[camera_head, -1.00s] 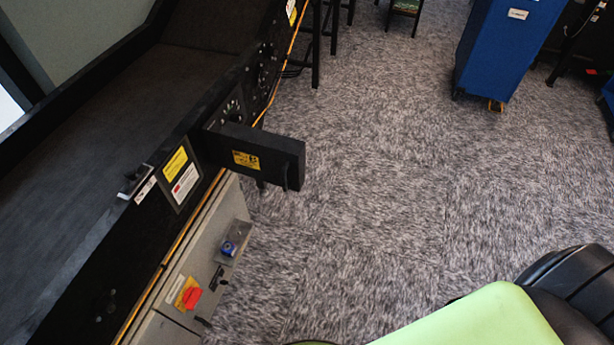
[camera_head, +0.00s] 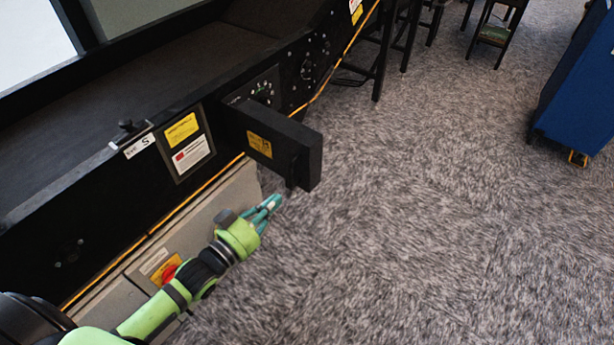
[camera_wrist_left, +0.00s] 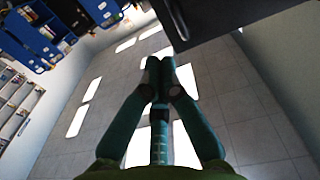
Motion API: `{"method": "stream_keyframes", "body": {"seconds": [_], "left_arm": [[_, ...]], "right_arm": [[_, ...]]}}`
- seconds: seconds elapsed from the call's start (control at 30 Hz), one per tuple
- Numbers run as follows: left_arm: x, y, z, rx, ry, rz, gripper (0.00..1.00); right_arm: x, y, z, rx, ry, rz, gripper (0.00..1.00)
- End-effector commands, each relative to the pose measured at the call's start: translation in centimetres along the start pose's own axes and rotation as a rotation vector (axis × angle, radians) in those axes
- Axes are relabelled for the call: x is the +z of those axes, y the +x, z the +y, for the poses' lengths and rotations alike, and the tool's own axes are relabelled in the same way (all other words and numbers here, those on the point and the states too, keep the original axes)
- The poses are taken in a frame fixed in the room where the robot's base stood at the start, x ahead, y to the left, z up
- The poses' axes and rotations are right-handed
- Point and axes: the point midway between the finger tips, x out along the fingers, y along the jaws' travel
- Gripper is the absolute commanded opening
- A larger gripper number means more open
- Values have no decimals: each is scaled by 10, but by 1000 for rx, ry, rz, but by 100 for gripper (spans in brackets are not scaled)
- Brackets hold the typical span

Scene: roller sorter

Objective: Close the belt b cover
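The belt b cover (camera_head: 290,145) is a black box-like flap with a yellow label. It stands swung out from the black side of the belt machine, open, with a dark control panel (camera_head: 262,90) showing behind it. A handle hangs near its outer end. My left gripper (camera_head: 275,201) is below the cover, close to the grey cabinet, and apart from the cover as far as I can tell. In the left wrist view its teal fingers (camera_wrist_left: 160,68) meet at the tips with nothing between them. A dark panel, likely the cover (camera_wrist_left: 215,18), shows above them. My right gripper is out of view.
The black belt machine (camera_head: 100,185) runs along the left, with a grey cabinet (camera_head: 205,215) and red switch (camera_head: 168,270) below. Dark stand legs (camera_head: 385,60) and a blue bin (camera_head: 580,90) stand farther off. The carpet (camera_head: 430,220) on the right is clear.

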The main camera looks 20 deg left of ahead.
Motion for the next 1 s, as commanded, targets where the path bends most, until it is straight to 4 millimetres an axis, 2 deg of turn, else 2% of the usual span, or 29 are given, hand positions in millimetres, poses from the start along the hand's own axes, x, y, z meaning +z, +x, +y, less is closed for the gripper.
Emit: {"method": "stream_keyframes", "body": {"seconds": [0.1, 0.3, 0.5, 0.7, 1.0], "left_arm": [[0, 28, 0, -1, 0, 4, 0], [0, 68, 0, -1, 1, 2, 0], [0, 95, 0, -1, 0, 0, 0], [1, 105, 0, 0, 0, -2, 0], [1, 105, 0, 0, 0, -2, 0]], "right_arm": [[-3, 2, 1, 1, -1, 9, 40], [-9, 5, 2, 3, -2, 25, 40], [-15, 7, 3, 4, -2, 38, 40], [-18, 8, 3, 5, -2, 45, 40], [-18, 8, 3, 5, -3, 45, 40]]}}
